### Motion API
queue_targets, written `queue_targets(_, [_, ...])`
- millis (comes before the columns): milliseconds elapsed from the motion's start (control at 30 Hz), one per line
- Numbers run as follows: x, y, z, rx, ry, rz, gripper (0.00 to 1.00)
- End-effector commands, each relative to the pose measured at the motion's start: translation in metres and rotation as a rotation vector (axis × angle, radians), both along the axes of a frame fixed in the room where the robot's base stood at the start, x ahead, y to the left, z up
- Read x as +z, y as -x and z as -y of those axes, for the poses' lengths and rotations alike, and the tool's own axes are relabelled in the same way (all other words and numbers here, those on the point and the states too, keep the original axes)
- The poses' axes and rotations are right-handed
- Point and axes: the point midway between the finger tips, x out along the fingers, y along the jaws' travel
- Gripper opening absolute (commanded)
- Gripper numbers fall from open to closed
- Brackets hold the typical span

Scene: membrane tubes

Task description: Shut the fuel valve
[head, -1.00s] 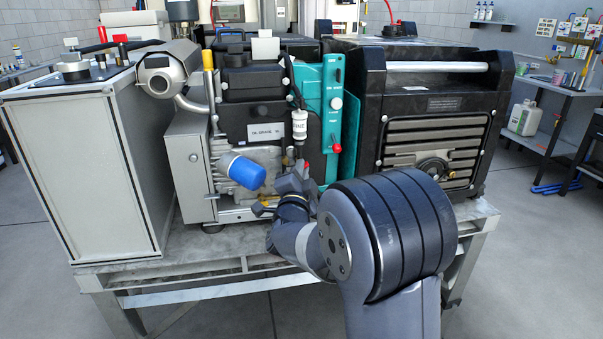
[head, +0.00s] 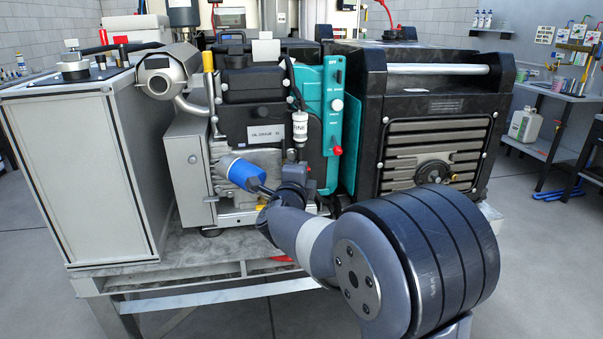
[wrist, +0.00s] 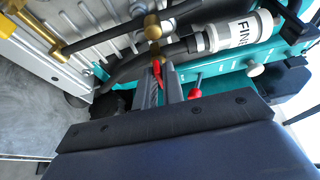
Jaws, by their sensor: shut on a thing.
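The fuel valve shows in the wrist view as a brass body (wrist: 153,28) on a dark hose, with a red lever (wrist: 157,68) below it. My gripper (wrist: 160,80) is shut on the red lever, with its fingertips just under the brass fitting. In the head view my wrist covers the lever and most of the valve, below the white inline filter (head: 300,126). The filter also shows in the wrist view (wrist: 238,33), joined to the hose by the valve. The lever's exact angle is hard to tell.
The blue oil filter (head: 246,173) is close left of my wrist. The teal panel (head: 334,95) with a red knob (head: 337,151) is just right. A black generator (head: 437,105) stands right and a grey cabinet (head: 88,170) left. The floor in front is open.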

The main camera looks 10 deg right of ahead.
Motion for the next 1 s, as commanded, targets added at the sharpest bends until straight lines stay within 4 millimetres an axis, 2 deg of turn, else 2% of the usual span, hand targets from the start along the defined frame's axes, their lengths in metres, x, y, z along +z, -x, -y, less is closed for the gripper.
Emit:
queue_targets(433, [-0.0011,0.0002,0.0002,0.000,-0.012,-0.002,0.00])
queue_targets(467, [-0.0011,0.0002,0.0002,0.000,-0.011,-0.002,0.11])
queue_targets(667, [-0.0007,0.0001,0.0002,0.000,-0.010,-0.001,0.28])
queue_targets(1000, [0.0001,0.0058,-0.0026,0.001,-0.010,0.000,0.28])
